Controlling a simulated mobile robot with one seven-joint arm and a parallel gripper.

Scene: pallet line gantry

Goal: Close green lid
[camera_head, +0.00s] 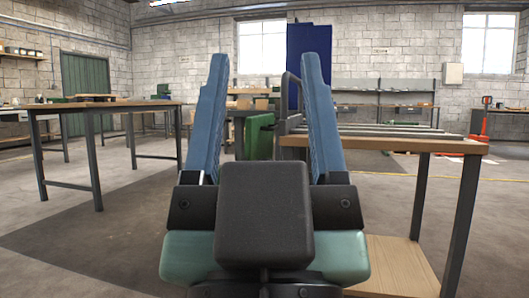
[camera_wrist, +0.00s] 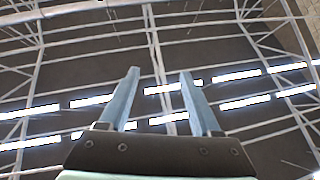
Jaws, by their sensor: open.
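My gripper (camera_head: 268,56) stands upright in the middle of the head view. Its two blue fingers are wide apart with nothing between them. In the wrist view, my gripper (camera_wrist: 160,72) points up at the ceiling, open and empty. A small green object (camera_head: 162,90) stands at the back left, too far off to make out. No clearly recognisable lid shows in either view.
A wooden-topped bench (camera_head: 450,146) with metal rollers stands close on the right. A dark-legged table (camera_head: 100,106) stands on the left. A tall blue panel (camera_head: 307,55) rises behind the right finger. Bare floor (camera_head: 140,195) lies between the table and my gripper.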

